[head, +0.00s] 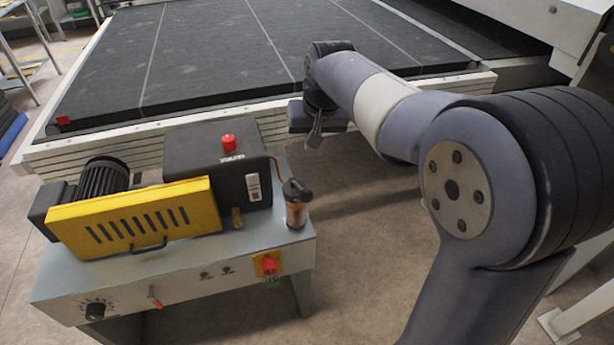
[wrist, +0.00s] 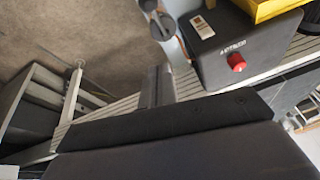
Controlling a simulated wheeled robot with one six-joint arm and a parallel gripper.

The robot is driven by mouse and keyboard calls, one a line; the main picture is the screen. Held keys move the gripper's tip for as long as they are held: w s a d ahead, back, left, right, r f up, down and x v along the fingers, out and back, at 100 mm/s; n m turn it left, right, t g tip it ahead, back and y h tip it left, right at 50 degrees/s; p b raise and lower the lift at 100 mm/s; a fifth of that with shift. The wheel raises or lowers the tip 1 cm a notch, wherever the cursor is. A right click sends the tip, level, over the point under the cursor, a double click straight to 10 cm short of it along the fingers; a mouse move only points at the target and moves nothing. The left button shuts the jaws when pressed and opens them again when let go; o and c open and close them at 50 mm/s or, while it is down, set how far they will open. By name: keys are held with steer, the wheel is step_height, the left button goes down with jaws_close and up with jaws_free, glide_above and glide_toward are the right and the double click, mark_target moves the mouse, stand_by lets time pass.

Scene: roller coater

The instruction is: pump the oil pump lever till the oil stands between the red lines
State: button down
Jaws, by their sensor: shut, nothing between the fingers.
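The oil pump (head: 296,212) is a small amber cylinder with a dark head, at the right end of the grey machine table in the head view. A dark piece on its head (head: 296,189) looks like the lever. Its dark top also shows at the upper edge of the wrist view (wrist: 162,27). I cannot make out the red lines or the oil level. My gripper (head: 314,138) is shut and empty, behind and above the pump and apart from it. Its fingers also show in the wrist view (wrist: 157,85).
Left of the pump stands a black box (head: 215,160) with a red knob (head: 229,142), with a yellow slotted guard (head: 135,220) before it. A red switch (head: 268,265) sits on the table's front. A wide dark conveyor bed (head: 220,50) lies behind. Open floor lies right of the table.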

glide_above(300, 188)
steer(key=d, duration=0.2)
step_height(300, 188, down, 8)
steer(key=s+f+p, duration=0.1)
steer(key=s+f, duration=0.2)
steer(key=shift+s+a, duration=0.1)
steer(key=shift+a, duration=0.05)
steer(key=shift+f, duration=0.15)
